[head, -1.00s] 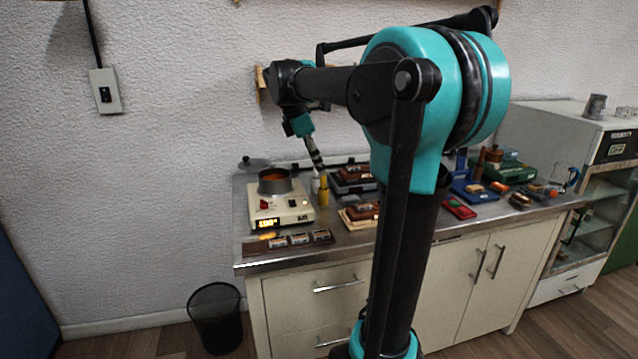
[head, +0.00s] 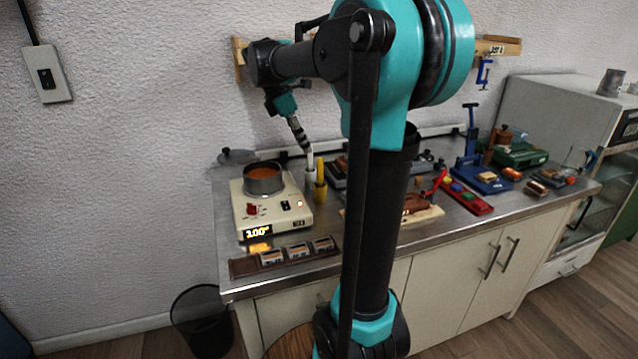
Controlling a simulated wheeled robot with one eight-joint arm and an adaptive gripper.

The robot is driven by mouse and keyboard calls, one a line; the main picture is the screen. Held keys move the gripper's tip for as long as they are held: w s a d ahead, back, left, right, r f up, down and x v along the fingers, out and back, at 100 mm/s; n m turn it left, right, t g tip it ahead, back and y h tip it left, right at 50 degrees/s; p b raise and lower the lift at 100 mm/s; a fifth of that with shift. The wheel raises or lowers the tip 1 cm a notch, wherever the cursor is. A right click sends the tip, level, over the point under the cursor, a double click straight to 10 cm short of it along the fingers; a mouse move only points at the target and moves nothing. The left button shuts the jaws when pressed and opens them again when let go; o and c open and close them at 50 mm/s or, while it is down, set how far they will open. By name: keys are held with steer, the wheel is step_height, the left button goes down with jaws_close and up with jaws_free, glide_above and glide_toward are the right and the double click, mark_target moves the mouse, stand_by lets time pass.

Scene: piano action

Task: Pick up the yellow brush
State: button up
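A slim upright yellow handle (head: 319,169), which looks like the yellow brush, stands in a small brass-coloured cup (head: 320,192) just right of the hot plate. Its lower end is hidden in the cup. A thin white upright stick (head: 309,162) is close on its left. My gripper (head: 306,148) points down just above and left of the yellow handle, near the top of the white stick. It is too small in the view to tell whether its fingers are open or whether it touches either stick.
A cream hot plate (head: 242,215) carries a metal pot (head: 264,180) with orange contents. A brown strip with several small blocks (head: 297,254) lies in front. A red tray (head: 466,200) and blue clamp stand (head: 481,180) are to the right. My arm hides the middle counter.

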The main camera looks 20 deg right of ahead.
glide_above(320, 181)
steer(key=w+a, duration=0.1)
steer(key=a, duration=0.1)
step_height(320, 181, down, 7)
steer(key=shift+s+x, duration=0.2)
steer(key=shift+x, duration=2.6)
steer(key=shift+r, duration=0.1)
jaws_close()
